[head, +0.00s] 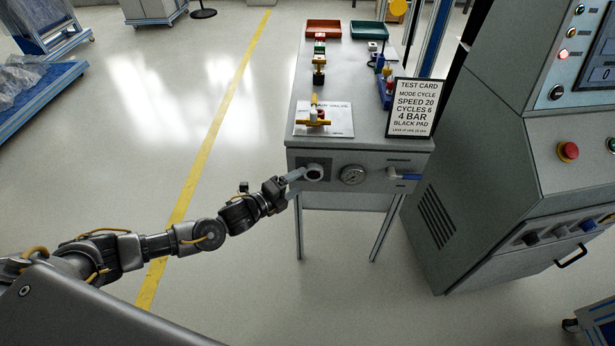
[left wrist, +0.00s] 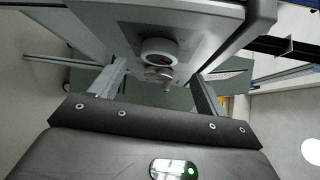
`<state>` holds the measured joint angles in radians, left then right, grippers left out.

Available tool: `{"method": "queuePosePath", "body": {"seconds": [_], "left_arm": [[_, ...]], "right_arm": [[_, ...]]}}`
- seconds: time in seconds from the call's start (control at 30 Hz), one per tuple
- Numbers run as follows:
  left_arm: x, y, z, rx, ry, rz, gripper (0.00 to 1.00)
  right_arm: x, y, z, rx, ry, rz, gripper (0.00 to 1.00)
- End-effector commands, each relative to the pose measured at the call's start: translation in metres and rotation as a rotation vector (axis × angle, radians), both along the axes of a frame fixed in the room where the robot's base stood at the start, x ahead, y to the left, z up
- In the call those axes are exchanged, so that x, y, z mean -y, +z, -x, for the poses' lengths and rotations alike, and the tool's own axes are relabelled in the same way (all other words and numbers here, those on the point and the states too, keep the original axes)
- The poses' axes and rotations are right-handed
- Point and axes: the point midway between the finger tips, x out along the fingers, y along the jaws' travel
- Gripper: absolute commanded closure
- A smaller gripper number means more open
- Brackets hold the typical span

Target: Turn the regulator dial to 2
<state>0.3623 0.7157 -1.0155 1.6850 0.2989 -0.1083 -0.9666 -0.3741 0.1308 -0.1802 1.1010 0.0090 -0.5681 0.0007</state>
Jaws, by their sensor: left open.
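The regulator dial (head: 314,172) is a pale round knob on a dark square plate, on the front panel of the grey bench. In the left wrist view the dial (left wrist: 158,50) shows as a white round knob above and between my fingers. My left gripper (head: 297,177) is at the dial's left side in the head view. In the left wrist view my left gripper (left wrist: 158,72) has its two fingers spread apart, with nothing held between them. I cannot tell whether a finger touches the dial. The dial's setting is too small to read. My right gripper is not in view.
A round gauge (head: 352,175) and a blue-handled valve (head: 408,177) sit right of the dial. A test card (head: 412,107) stands on the bench (head: 345,100) above them. A grey control cabinet (head: 470,200) stands at the right. The floor left of the bench is open.

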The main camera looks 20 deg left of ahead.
Motion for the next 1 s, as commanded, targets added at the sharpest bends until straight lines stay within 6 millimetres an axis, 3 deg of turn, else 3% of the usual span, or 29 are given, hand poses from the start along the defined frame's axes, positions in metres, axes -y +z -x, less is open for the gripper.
{"method": "queuePosePath", "body": {"seconds": [0.1, 0.3, 0.7, 1.0], "left_arm": [[0.012, -0.003, -0.019, 0.001, 0.0, 0.001, 0.25], [0.022, -0.007, -0.039, -0.001, 0.001, -0.001, 0.25], [0.026, -0.008, -0.045, -0.001, 0.0, 0.0, 0.25], [0.026, -0.008, -0.044, -0.001, 0.0, 0.0, 0.64]], "right_arm": [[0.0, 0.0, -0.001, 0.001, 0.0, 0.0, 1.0], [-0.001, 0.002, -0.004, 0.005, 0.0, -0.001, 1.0], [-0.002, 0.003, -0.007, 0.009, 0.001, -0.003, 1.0], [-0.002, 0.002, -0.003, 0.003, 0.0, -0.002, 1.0]]}}
